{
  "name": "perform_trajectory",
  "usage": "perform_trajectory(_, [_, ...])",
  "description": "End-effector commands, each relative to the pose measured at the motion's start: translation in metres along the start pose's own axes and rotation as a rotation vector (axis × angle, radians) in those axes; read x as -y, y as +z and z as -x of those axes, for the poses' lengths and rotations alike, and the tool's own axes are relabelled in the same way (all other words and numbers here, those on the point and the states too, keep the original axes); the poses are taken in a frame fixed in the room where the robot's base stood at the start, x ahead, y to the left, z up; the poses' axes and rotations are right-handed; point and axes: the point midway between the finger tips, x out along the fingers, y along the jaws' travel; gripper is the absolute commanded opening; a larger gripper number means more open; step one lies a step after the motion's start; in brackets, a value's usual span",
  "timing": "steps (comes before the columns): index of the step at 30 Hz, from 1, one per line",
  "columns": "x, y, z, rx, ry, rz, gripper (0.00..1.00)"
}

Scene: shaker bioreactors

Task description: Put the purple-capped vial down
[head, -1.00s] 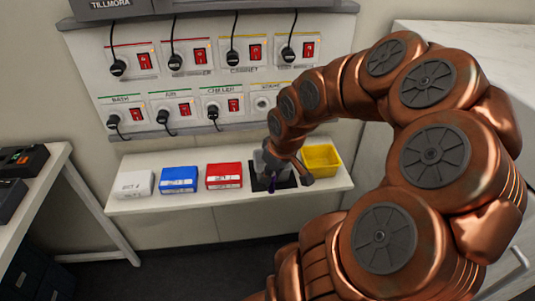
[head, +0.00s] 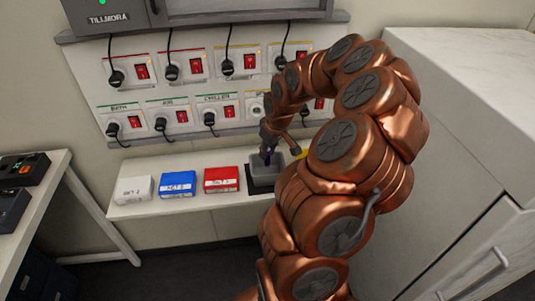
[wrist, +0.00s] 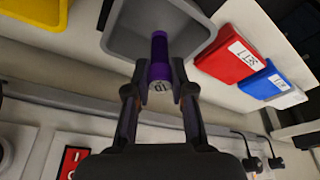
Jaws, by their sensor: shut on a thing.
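The purple-capped vial (wrist: 159,58) is held between the fingers of my gripper (wrist: 159,88), which is shut on it. In the wrist view the vial's far end overlaps the inside of the grey bin (wrist: 118,38). I cannot tell whether it touches the bin's floor. In the head view my gripper (head: 268,149) is above the back part of the grey bin (head: 266,188), with a small purple bit of the vial (head: 268,158) showing. The bin stands on a dark mat on the shelf.
A red box (head: 221,180), a blue box (head: 178,184) and a white box (head: 133,189) stand left of the bin. A yellow bin (wrist: 38,10) is on its other side, mostly hidden by my arm in the head view. The switch panel (head: 200,92) rises behind the shelf.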

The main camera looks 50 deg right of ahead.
Motion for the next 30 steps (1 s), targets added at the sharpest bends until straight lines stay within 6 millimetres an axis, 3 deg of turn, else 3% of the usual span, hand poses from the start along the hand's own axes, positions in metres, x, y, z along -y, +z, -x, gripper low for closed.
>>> perform_trajectory(8, [-0.005, -0.003, -0.005, 0.002, 0.000, 0.000, 0.06])
perform_trajectory(18, [-0.004, 0.005, -0.033, 0.002, -0.002, 0.001, 0.06])
perform_trajectory(30, [-0.004, 0.006, -0.039, 0.000, 0.000, 0.000, 0.06])
